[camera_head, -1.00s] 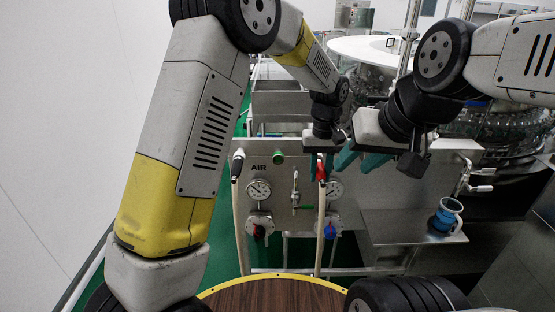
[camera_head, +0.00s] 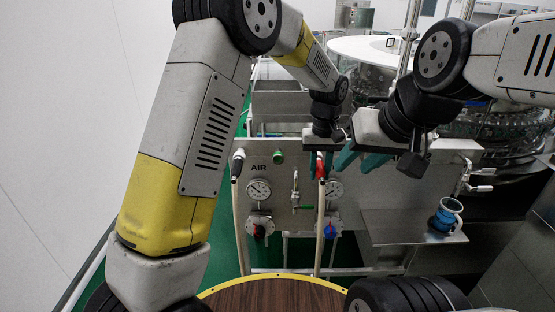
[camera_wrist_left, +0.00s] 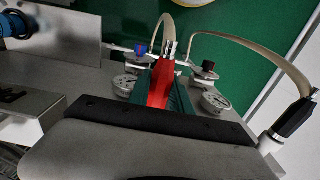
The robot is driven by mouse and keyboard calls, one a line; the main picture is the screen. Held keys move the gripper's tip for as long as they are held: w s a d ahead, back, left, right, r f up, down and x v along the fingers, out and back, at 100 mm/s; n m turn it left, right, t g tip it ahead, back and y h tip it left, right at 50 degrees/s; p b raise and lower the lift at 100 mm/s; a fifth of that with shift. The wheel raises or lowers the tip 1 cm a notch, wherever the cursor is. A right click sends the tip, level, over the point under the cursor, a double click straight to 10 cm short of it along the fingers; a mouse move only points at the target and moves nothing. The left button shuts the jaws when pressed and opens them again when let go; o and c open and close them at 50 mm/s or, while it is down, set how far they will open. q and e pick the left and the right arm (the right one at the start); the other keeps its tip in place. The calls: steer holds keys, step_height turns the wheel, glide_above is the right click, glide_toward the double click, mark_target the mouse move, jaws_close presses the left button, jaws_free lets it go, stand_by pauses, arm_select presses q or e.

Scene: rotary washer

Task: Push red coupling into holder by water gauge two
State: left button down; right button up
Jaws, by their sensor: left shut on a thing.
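The red coupling (camera_head: 320,170) sits at the front panel, upper left of the right-hand gauge (camera_head: 335,189), with a beige hose hanging from it. My left gripper (camera_head: 319,160) is shut on it from above. In the left wrist view the red coupling (camera_wrist_left: 161,82) lies between the teal fingers (camera_wrist_left: 164,98). The holder is hidden behind the coupling and fingers, so I cannot tell whether the coupling is seated. My right gripper (camera_head: 361,161) is just to the right, with its teal fingers apart and nothing seen between them.
A black coupling (camera_head: 237,166) with a hose is at the panel's left, beside the AIR label and left gauge (camera_head: 258,190). A green fitting (camera_head: 278,157) and valve handles are on the panel.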

arm_select(q)
steer(key=shift+w, duration=0.25)
steer(key=c, duration=1.1)
jaws_free()
steer(key=shift+r, duration=0.2)
steer(key=r, duration=0.8)
steer(key=shift+a, duration=0.3)
steer(key=s+a+r+t+h, duration=0.1)
steer(key=s+a+r+t, duration=0.1)
steer(key=s+a+r, duration=0.6)
steer(key=s+a+r+t+h, duration=0.1)
steer(key=s+a+r, duration=0.25)
steer(key=a, duration=0.75)
steer(key=s+a+f+t, duration=0.2)
steer(key=s+a, duration=0.4)
steer(key=s, duration=0.4)
steer(key=shift+s+a+f+m+t, duration=0.3)
steer(key=shift+s+t, duration=0.05)
steer(key=shift+t, duration=0.25)
